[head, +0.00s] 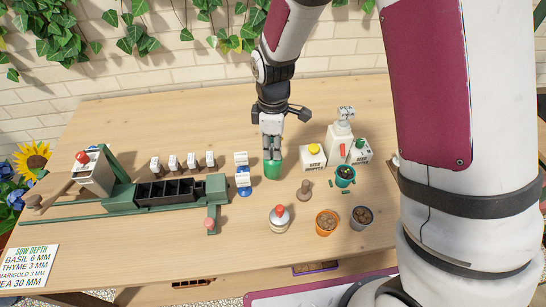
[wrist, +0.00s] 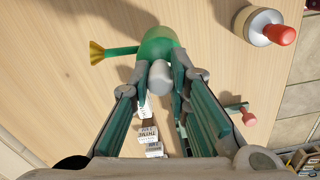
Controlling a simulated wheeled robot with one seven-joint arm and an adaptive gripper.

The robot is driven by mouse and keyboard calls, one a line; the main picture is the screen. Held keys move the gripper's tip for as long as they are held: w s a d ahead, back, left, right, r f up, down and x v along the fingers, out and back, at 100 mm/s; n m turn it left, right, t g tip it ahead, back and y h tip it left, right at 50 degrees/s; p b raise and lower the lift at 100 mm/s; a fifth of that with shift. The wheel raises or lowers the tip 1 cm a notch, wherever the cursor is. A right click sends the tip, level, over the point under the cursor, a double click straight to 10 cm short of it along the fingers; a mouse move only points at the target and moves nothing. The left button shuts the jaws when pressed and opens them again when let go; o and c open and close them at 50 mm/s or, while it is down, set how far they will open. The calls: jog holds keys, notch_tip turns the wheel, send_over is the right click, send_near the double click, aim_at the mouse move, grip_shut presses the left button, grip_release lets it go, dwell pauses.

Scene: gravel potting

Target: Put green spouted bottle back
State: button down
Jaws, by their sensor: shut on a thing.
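The green spouted bottle (wrist: 158,42) is between my fingertips in the wrist view. Its green spout points left and ends in a yellow flared tip (wrist: 97,52). A pale grey top piece faces the camera. In the head view the green bottle (head: 272,169) shows just under my gripper (head: 271,150), at the middle of the table. My gripper (wrist: 162,84) is shut on the bottle, one finger on each side of it. I cannot tell whether its base touches the table.
White seed boxes (head: 312,156) and a white pump bottle (head: 340,143) stand close on the right. A red-topped bottle (head: 279,219) and pots (head: 327,222) stand in front. The back table is clear.

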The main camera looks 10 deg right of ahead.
jog(key=shift+f, duration=1.85)
jog(key=shift+f, duration=0.15)
jog(key=c, duration=1.5)
grip_release()
notch_tip(320, 180, up, 12)
jog(key=shift+r+b, duration=0.25)
jog(key=shift+b, duration=0.1)
